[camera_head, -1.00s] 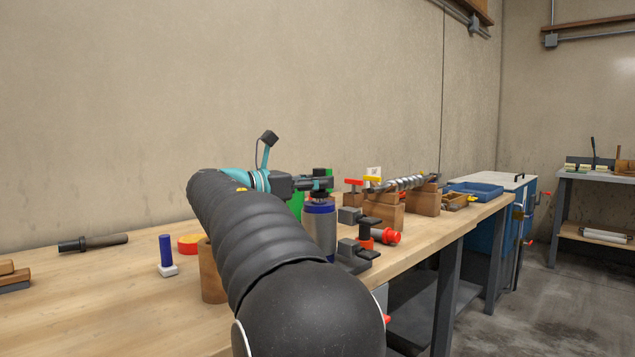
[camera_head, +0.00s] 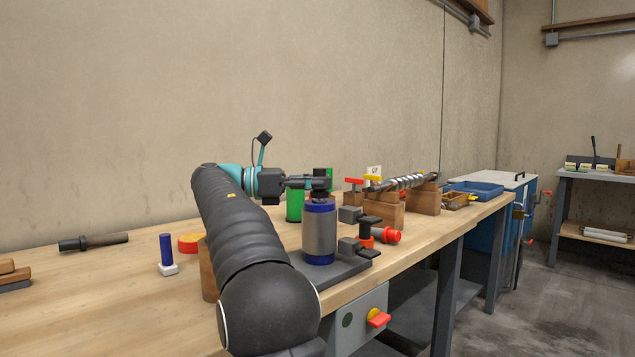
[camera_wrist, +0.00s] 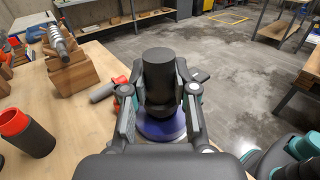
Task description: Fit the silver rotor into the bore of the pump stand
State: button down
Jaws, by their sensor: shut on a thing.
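The pump stand (camera_head: 320,236) is an upright grey cylinder with blue bands at top and bottom, on a dark base plate. My gripper (camera_head: 320,184) is directly above its top and shut on the rotor. In the wrist view the rotor's black cylindrical head (camera_wrist: 158,75) stands between the two fingers of my gripper (camera_wrist: 160,108). The stand's blue rim (camera_wrist: 163,128) shows right under them. No silver part of the rotor shows now; the bore is hidden, so I cannot tell how deep the rotor sits.
A spiral metal shaft (camera_head: 405,182) lies on wooden blocks (camera_head: 386,211) behind. A green spool-like part (camera_head: 294,207) stands behind the stand, and a red-ended cylinder (camera_head: 388,235) lies to its right. A blue-topped peg (camera_head: 166,250) stands at left; the bench front-left is fairly clear.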

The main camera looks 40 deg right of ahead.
jog(key=shift+g, duration=0.3)
jog(key=c, duration=0.8)
grip_release()
jog(key=shift+d, duration=0.1)
